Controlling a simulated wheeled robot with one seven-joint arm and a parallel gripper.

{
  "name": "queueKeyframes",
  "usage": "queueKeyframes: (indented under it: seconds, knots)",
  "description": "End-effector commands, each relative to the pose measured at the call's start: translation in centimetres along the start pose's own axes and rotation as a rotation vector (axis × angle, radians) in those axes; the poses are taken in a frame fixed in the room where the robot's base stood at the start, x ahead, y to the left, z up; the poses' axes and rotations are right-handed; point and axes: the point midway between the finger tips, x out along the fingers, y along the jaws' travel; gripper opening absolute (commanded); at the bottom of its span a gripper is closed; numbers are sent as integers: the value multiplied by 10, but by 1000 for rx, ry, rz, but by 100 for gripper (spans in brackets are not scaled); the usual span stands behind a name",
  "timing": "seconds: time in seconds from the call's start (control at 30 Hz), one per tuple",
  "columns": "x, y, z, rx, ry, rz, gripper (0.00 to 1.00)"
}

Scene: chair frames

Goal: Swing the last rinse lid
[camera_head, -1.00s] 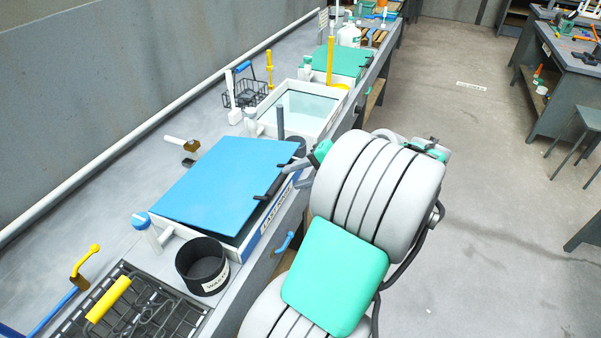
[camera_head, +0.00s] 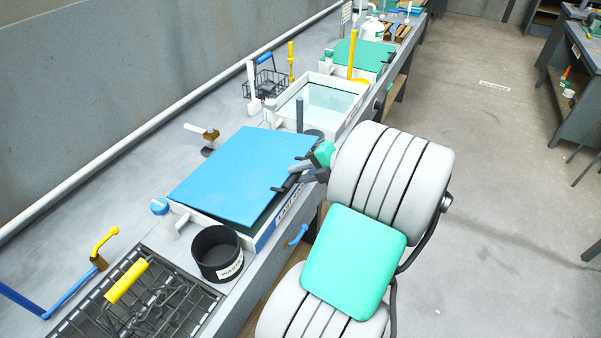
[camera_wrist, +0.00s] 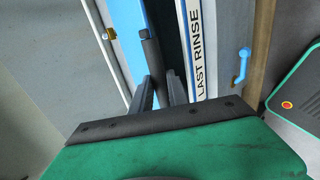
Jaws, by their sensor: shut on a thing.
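The blue lid (camera_head: 235,172) lies over the white tank labelled LAST RINSE (camera_head: 288,204), tilted, with its right edge raised a little. A dark gap shows under that edge, also beside the label in the wrist view (camera_wrist: 197,60). A black bar handle (camera_wrist: 149,58) runs along the lid's raised edge (camera_wrist: 121,32). My gripper (camera_head: 297,178) is at this handle on the aisle side. In the wrist view its two dark fingers (camera_wrist: 161,92) are shut around the handle. The tank's inside is hidden.
A black waste cup (camera_head: 217,254) and a blue-topped post (camera_head: 163,217) stand near the lid's front. An open water tank (camera_head: 326,104) and a green-lidded tank (camera_head: 358,58) stand farther along. A blue hook (camera_head: 298,235) is on the bench front. The aisle floor at right is clear.

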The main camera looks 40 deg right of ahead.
Motion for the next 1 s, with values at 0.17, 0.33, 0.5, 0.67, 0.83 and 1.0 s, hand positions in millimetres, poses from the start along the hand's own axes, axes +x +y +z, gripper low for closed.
queueKeyframes:
  seconds: [0.17, 0.33, 0.5, 0.67, 0.83, 1.0]
  knots:
    - [4, -6, 0, 0, -1, 0, 0]
    - [12, -20, 1, -1, -3, 0, 0]
    - [20, -33, 1, -1, -2, 0, 0]
    - [27, -44, 0, -1, -1, 0, 0]
    - [34, -57, 0, -1, -1, 0, 0]
    - [29, -50, 0, -1, -1, 0, 33]
